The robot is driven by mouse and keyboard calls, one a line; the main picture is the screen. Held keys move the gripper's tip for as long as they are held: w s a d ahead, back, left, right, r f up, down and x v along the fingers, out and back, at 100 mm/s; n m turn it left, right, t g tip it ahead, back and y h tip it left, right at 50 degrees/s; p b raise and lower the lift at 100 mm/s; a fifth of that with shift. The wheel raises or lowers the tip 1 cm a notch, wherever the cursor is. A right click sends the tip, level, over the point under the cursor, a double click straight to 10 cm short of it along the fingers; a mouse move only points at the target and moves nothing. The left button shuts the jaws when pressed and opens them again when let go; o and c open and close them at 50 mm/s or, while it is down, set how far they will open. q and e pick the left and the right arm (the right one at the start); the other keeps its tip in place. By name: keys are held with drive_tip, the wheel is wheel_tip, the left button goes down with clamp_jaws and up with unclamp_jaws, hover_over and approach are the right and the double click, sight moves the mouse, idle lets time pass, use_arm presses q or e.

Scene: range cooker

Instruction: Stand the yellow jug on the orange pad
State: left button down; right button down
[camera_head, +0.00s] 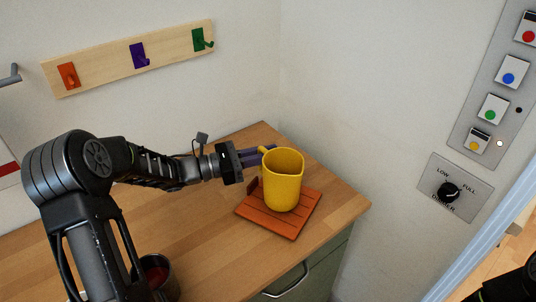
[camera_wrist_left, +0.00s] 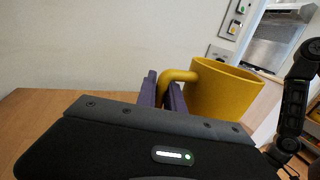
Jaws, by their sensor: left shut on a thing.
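The yellow jug (camera_head: 284,184) is upright over the orange pad (camera_head: 303,221), within its outline in the head view. I cannot tell whether its base touches the pad or hangs just above it. My left gripper (camera_head: 260,154) comes in from the left and is shut on the jug's handle. In the left wrist view, the purple fingers of the gripper (camera_wrist_left: 164,92) are at the handle, and the jug body (camera_wrist_left: 222,92) is to the right. The pad is hidden in that view. My right gripper does not show.
The pad lies near the right end of the wooden counter (camera_head: 190,235), close to the wall corner. A dark pot (camera_head: 160,277) stands at the front, beside my left arm. A hook rail (camera_head: 130,60) and a switch panel (camera_head: 492,95) are on the walls.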

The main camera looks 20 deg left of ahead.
use_arm(q)
drive_tip(key=shift+f, duration=0.5)
drive_tip(key=shift+f+b, duration=0.15)
drive_tip(key=shift+b, duration=0.15)
drive_tip(key=c, duration=1.5)
unclamp_jaws()
drive_tip(key=shift+o, duration=0.2)
drive_tip(key=shift+r+p, duration=0.2)
drive_tip(key=shift+p, duration=0.1)
drive_tip(key=b+v, duration=0.2)
drive_tip(key=v, duration=0.8)
drive_tip(key=shift+a+f+b, duration=0.1)
drive_tip(key=shift+b, duration=0.25)
drive_tip(key=shift+v, duration=0.95)
